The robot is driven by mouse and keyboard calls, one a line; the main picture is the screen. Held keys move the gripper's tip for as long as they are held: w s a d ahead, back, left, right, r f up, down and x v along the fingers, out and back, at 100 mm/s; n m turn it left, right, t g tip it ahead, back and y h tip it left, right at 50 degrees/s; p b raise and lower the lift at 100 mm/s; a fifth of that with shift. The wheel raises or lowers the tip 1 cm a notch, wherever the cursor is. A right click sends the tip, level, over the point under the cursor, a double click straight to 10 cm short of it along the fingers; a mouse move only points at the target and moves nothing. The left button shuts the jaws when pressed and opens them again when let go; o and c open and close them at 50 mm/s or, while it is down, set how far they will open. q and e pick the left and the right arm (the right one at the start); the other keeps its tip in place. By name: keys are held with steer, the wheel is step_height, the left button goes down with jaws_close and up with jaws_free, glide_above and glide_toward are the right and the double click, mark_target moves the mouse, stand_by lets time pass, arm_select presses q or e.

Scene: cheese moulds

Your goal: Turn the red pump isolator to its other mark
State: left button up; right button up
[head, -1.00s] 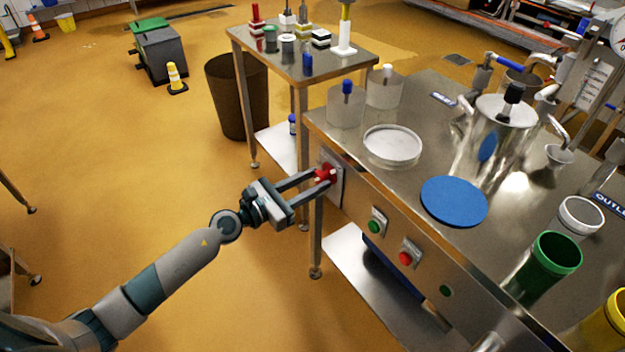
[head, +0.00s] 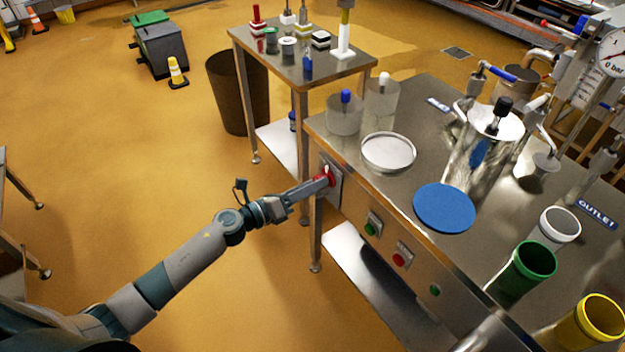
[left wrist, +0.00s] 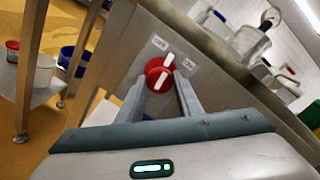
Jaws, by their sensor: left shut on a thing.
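The red pump isolator (head: 331,174) is a round red knob on a pale plate at the left end of the steel bench's front. My left gripper (head: 325,180) is shut on it, seen nearly edge-on in the head view. In the left wrist view the red isolator (left wrist: 152,68) sits between the two fingertips of my left gripper (left wrist: 158,84). The label text is too small to read surely. My right gripper is not in view.
Green (head: 371,229) and red (head: 400,259) buttons sit on the bench front, right of the isolator. A side table (head: 290,62) stands behind. Floor at left is open.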

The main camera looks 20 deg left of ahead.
arm_select(q)
steer(key=n+p, duration=0.4)
steer(key=n, duration=0.3)
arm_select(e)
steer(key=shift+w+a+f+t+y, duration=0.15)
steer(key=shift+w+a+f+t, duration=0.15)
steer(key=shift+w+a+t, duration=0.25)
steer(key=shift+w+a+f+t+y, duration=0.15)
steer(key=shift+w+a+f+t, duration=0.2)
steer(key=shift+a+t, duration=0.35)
arm_select(q)
steer(key=o, duration=1)
steer(key=shift+o, duration=0.2)
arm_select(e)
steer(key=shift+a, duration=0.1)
arm_select(q)
steer(key=shift+a, duration=0.1)
